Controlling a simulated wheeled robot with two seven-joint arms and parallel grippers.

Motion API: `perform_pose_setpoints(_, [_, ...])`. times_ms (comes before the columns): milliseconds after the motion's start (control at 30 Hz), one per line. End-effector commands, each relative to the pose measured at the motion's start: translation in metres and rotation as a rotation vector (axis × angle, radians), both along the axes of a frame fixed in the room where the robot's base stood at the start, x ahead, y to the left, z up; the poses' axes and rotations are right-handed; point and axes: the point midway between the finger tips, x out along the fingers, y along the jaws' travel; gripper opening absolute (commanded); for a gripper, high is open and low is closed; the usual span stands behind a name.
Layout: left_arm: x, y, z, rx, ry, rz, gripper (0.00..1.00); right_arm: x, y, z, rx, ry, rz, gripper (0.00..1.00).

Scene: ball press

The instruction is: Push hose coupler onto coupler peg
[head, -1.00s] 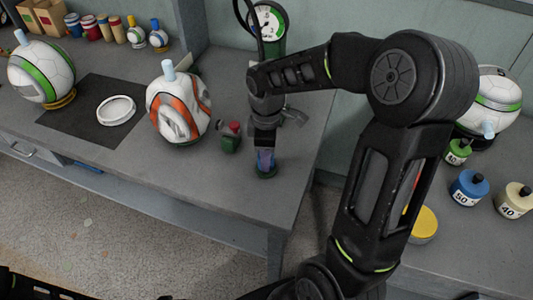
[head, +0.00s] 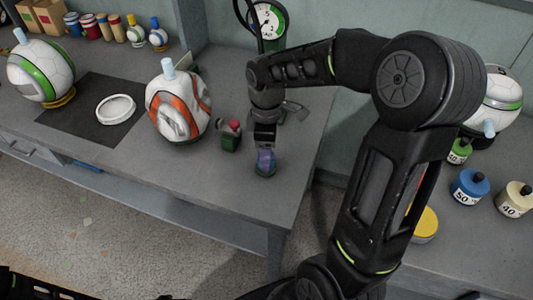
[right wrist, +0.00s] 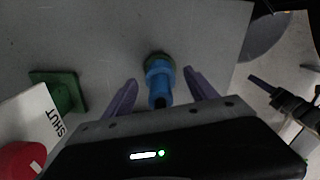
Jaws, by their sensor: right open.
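The blue hose coupler (right wrist: 158,84) stands on the bench at a round green base (right wrist: 158,60), near the bench's front right corner. I cannot see the coupler peg separately or tell how far the coupler sits on it. My right gripper (right wrist: 161,88) is open, with one purple finger on each side of the coupler and a visible gap to both. In the head view my right gripper (head: 265,158) points down over the same spot, and its fingers hide most of the coupler. My left gripper is not visible.
A green block with a red knob (head: 231,134) stands just left of the gripper; a white plate marked SHUT (right wrist: 38,122) shows there. An orange-striped ball (head: 178,105) stands farther left. A gauge (head: 266,22) is behind. The bench's front edge is close.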

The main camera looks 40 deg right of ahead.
Motion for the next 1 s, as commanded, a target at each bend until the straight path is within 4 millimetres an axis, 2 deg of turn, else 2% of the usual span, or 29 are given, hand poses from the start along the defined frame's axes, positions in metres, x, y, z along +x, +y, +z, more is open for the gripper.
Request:
perform_pose_setpoints(200, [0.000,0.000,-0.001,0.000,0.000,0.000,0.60,0.001,0.001,0.038,0.000,-0.006,0.001,0.66])
perform_pose_setpoints(400, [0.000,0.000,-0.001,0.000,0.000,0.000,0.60,0.001,0.000,0.059,0.000,-0.003,0.000,0.66])
perform_pose_setpoints(1000, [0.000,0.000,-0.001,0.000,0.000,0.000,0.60,0.000,0.000,0.060,0.001,-0.001,0.000,0.66])
